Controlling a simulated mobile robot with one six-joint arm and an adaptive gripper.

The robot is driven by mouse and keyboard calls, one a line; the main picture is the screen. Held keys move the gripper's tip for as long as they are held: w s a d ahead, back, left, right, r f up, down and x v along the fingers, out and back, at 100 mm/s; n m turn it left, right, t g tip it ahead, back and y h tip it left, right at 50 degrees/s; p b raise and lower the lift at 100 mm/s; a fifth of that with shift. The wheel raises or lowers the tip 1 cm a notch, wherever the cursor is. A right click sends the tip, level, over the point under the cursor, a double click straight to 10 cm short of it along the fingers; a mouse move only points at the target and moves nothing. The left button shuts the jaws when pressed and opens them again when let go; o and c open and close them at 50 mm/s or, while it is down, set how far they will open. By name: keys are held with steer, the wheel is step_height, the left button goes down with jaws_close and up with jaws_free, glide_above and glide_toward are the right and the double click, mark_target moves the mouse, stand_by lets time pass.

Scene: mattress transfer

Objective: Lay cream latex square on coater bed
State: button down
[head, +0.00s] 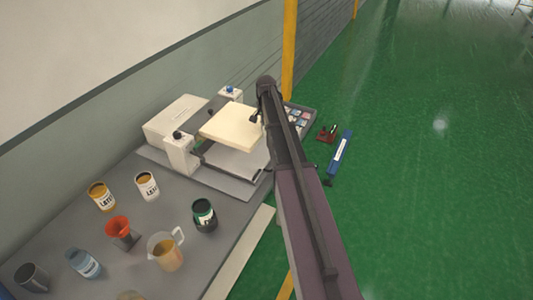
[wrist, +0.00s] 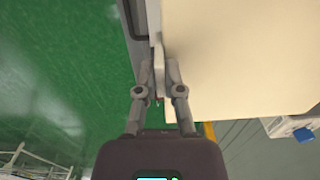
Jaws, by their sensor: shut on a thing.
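The cream latex square (head: 230,128) is a thick flat slab above the coater. It also fills much of the wrist view (wrist: 235,55). My gripper (head: 257,118) is shut on its right edge, and the fingers (wrist: 159,75) show around that edge in the wrist view. The coater bed (head: 236,161) is a pale flat plate below the square, partly hidden by it. The square appears raised above the bed, with a gap at its front. Whether its far side touches the coater cannot be told.
The white coater housing (head: 180,119) and a post with a knob (head: 180,153) stand left of the square. Another blue-knobbed post (head: 231,94) stands behind. Tins, a jug (head: 165,252) and cups crowd the front of the grey table (head: 205,262).

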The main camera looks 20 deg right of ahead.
step_height(320, 180, down, 9)
steer(key=b, duration=0.8)
steer(key=shift+r, duration=0.15)
steer(key=shift+f+b, duration=2.1)
steer(key=shift+f, duration=0.15)
steer(key=c, duration=0.8)
jaws_free()
steer(key=shift+o, duration=0.2)
step_height(320, 180, up, 12)
steer(key=p, duration=1.2)
steer(key=shift+s+d+r, duration=0.1)
steer(key=shift+r, duration=0.1)
